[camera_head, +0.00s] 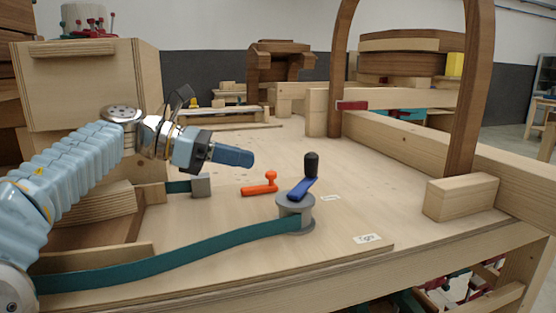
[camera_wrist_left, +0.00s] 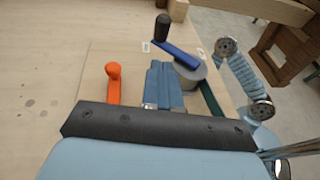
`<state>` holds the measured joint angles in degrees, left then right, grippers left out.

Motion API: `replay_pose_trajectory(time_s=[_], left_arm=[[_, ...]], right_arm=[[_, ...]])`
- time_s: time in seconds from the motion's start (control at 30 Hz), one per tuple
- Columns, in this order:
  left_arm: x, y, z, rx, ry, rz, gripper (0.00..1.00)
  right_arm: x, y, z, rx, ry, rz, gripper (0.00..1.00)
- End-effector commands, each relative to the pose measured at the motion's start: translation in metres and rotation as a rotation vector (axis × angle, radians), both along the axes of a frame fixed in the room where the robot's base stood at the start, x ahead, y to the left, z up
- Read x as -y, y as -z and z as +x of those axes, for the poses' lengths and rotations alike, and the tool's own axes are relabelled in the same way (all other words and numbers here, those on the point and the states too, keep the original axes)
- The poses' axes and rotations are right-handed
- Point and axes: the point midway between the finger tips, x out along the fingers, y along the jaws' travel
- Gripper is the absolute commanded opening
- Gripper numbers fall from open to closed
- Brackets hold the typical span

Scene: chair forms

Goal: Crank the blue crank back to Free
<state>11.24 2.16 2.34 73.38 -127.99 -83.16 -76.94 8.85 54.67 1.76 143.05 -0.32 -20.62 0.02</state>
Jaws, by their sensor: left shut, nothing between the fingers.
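The blue crank (camera_head: 301,189) has an upright black knob (camera_head: 311,164) and sits on a grey drum (camera_head: 296,213). Its arm points away to the upper right in the head view. The crank also shows in the left wrist view (camera_wrist_left: 179,54), just beyond my fingertips. A teal strap (camera_head: 190,253) runs from the drum to the left. Two small white labels (camera_head: 367,238) lie on the board near the drum; I cannot read them surely. My left gripper (camera_head: 240,157) is shut and empty, above the board and left of the crank, apart from it. My right gripper is not in view.
An orange lever (camera_head: 260,187) stands on the board just left of the crank. A grey block (camera_head: 200,185) holds another strap end farther left. A curved wooden frame (camera_head: 472,90) and a wood block (camera_head: 475,197) stand at the right. The bench behind the crank is clear.

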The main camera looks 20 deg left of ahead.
Motion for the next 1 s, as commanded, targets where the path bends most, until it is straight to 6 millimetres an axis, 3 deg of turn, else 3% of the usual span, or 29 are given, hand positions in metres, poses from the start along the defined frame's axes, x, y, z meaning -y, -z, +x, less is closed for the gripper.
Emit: replay_pose_trajectory(time_s=[0.2,0.43,0.7,1.0], left_arm=[[0.042,0.012,0.017,0.0,0.004,0.0,0.0],[0.071,0.011,0.031,0.0,0.002,-0.001,0.0],[0.079,0.011,0.034,0.0,0.0,-0.001,0.0],[0.072,0.012,0.032,0.001,-0.012,-0.001,0.0]], right_arm=[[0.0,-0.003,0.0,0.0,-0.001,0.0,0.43],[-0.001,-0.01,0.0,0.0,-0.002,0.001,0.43],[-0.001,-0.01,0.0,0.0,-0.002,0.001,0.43],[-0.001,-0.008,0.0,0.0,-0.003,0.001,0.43]])
